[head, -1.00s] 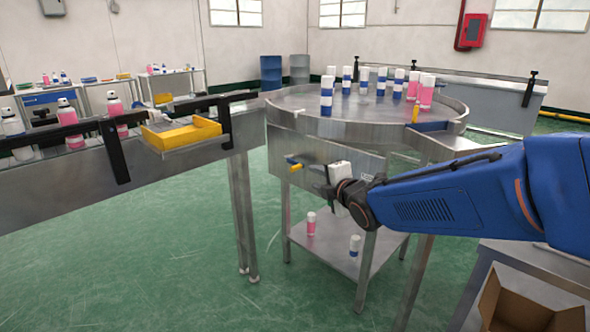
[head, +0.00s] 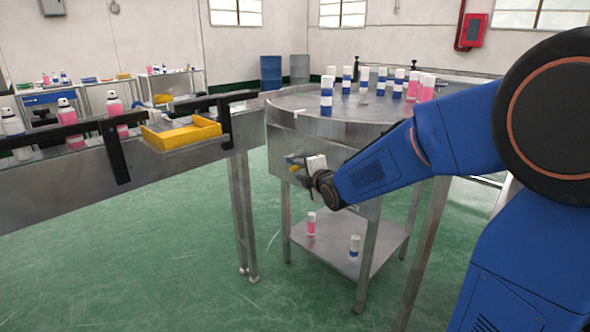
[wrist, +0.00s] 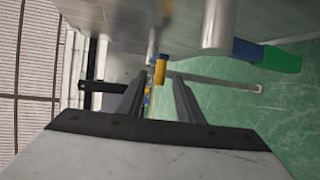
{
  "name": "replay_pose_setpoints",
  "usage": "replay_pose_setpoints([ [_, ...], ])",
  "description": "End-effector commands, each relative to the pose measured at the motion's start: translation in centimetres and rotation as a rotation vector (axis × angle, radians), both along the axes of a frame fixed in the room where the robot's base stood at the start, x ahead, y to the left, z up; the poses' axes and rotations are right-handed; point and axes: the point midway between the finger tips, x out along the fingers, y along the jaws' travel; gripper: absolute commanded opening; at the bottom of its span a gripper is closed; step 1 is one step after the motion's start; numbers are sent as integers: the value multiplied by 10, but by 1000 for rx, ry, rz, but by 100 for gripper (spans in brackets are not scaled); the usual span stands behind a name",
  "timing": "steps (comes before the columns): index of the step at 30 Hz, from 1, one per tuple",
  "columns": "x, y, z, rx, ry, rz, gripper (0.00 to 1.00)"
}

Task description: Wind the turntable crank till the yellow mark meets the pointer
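The steel turntable (head: 300,104) stands in the middle of the head view with several cans on top. The crank's yellow handle (head: 293,169) sticks out from its front side. My gripper (head: 298,164) is at this handle, partly hiding it. In the wrist view my gripper (wrist: 158,82) has its two fingers apart, and the yellow handle (wrist: 160,70) shows between and just beyond the tips. I cannot tell whether a finger touches it. The yellow mark and the pointer cannot be made out; my arm covers the turntable's right rim.
A conveyor (head: 60,190) with cans and a yellow tray (head: 182,133) stands on the left. A shelf (head: 335,245) under the turntable holds two cans. Green floor is free in front. A blue and green part (wrist: 268,55) shows in the wrist view.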

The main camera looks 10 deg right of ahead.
Motion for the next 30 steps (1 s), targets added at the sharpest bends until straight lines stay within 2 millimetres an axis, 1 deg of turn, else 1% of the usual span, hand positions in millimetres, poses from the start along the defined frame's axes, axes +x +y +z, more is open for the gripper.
replay_pose_setpoints([
  [3, 17, 3, -5, 0, 2, 1, 33],
  [10, 40, 7, -11, 0, 2, 0, 33],
  [15, 48, 8, -12, 0, 1, 0, 33],
  [24, 49, 8, -12, 0, 1, 0, 33],
  [25, 49, 8, -12, 0, 1, 0, 28],
  [26, 49, 8, -13, 0, 1, 0, 21],
  [27, 49, 8, -12, 0, 1, 0, 12],
  [28, 49, 8, -13, 0, 1, 0, 4],
  [29, 49, 8, -13, 0, 1, 0, 0],
  [30, 49, 8, -13, 0, 1, 0, 0],
])
